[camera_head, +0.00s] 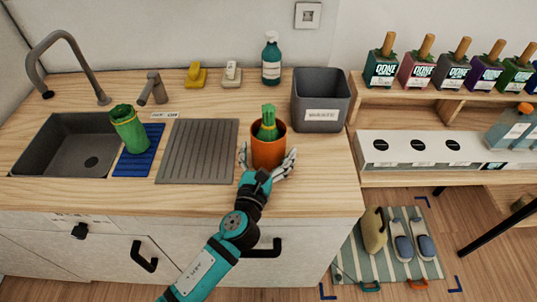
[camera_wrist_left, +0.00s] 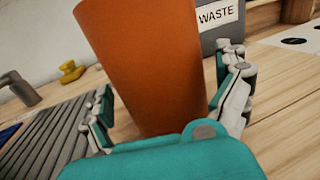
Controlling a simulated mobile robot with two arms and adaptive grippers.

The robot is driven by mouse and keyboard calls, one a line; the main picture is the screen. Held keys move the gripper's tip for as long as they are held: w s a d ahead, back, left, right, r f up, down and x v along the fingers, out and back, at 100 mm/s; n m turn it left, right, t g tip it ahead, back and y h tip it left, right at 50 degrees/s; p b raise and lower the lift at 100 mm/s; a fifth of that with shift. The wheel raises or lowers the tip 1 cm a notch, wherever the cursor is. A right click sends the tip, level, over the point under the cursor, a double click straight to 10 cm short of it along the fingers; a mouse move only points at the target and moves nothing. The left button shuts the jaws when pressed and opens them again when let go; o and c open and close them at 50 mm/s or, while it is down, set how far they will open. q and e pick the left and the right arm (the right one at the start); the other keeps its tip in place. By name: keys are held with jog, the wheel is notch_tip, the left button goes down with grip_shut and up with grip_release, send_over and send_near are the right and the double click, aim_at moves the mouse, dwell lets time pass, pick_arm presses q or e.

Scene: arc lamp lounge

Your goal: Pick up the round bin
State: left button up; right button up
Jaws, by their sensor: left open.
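The round bin (camera_head: 268,152) is an orange, tapered, upright container on the wooden counter, to the right of the grooved grey drain board. A green bottle-like item (camera_head: 267,122) stands inside it and sticks out above the rim. My left gripper (camera_head: 267,160) is open, with one finger on each side of the bin at its front. Contact cannot be made out. My right gripper is not in view.
A square grey waste bin (camera_head: 321,101) stands close behind on the right. The drain board (camera_head: 198,152), blue mat (camera_head: 137,163) with a green container (camera_head: 128,128), and sink (camera_head: 72,148) lie left. A shelf (camera_head: 440,178) adjoins at right. A soap bottle (camera_head: 271,60) stands behind.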

pick_arm(q)
jog(key=shift+w+d, duration=0.1)
jog(key=shift+w, duration=0.3)
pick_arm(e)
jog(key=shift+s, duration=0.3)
pick_arm(q)
jog(key=shift+s, duration=0.1)
jog(key=shift+c, duration=0.3)
jog(key=c, duration=1.4)
jog(key=shift+o, duration=0.2)
jog(key=shift+r, duration=0.15)
